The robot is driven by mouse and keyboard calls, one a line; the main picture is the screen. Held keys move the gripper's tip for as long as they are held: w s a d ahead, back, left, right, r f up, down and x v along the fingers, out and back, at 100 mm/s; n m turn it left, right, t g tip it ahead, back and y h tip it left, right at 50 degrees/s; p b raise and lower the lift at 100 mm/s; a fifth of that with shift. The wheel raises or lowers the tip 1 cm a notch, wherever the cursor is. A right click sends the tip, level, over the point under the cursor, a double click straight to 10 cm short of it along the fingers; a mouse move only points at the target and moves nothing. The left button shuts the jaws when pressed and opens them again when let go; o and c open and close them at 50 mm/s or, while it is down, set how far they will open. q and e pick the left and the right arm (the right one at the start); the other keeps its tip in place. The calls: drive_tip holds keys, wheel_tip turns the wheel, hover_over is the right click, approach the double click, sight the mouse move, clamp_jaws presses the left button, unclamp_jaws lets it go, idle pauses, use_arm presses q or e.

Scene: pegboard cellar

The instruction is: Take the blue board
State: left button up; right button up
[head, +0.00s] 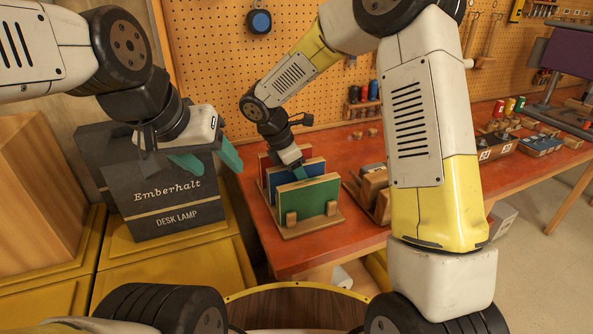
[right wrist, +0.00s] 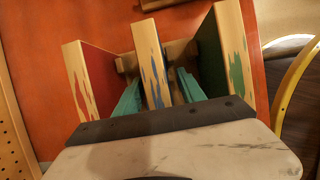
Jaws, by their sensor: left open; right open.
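The blue board (head: 313,167) stands upright in a wooden rack (head: 318,226) on the red-orange table, between a red board (head: 265,165) and a green board (head: 309,200). My right gripper (head: 298,172) is over it from above. In the right wrist view the blue board's edge (right wrist: 149,45) lies between the two teal fingers of my right gripper (right wrist: 158,78), which are apart, one on each side. Whether either finger touches the board I cannot tell. My left gripper (head: 208,159) is open and empty, in front of the dark desk lamp box.
The Emberhalt desk lamp box (head: 165,205) stands on a yellow base at the left. Another wooden rack (head: 371,197) stands just right of the boards. The red board (right wrist: 100,70) and green board (right wrist: 228,50) stand close to my right fingers. A pegboard wall is behind.

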drive_tip(key=shift+f, duration=0.15)
clamp_jaws()
idle(0.4)
